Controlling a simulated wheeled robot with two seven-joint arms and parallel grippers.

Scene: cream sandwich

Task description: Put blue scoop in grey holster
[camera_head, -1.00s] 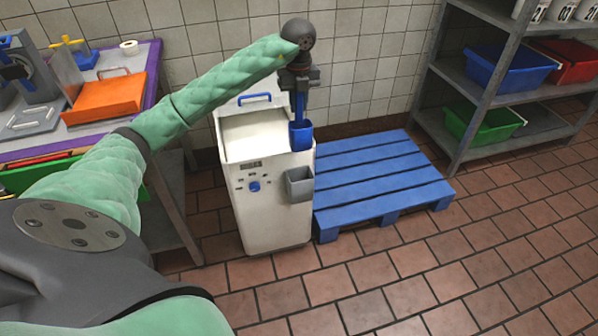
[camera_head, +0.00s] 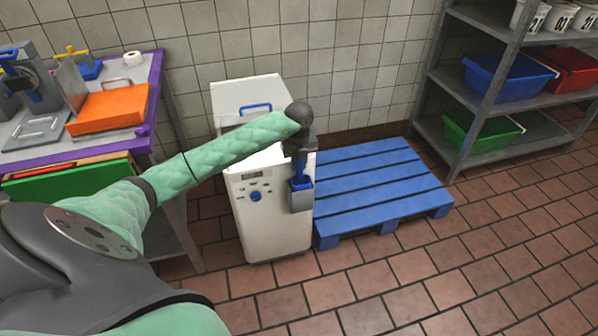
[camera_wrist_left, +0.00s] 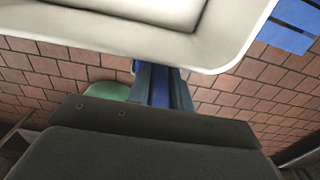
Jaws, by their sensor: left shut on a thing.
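The blue scoop (camera_head: 300,177) hangs upright, its handle up, in my left gripper (camera_head: 299,158). My left gripper is shut on the handle, just right of the white machine. In the left wrist view the blue handle (camera_wrist_left: 160,88) shows between the grey fingers, beside the machine's pale edge. My right gripper is not in view.
The white machine (camera_head: 265,225) has a blue knob and a blue lid handle. A blue pallet (camera_head: 375,190) lies to its right. A metal shelf (camera_head: 470,165) with coloured tubs stands at the right. A purple-edged table (camera_head: 150,110) with an orange case stands at the left.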

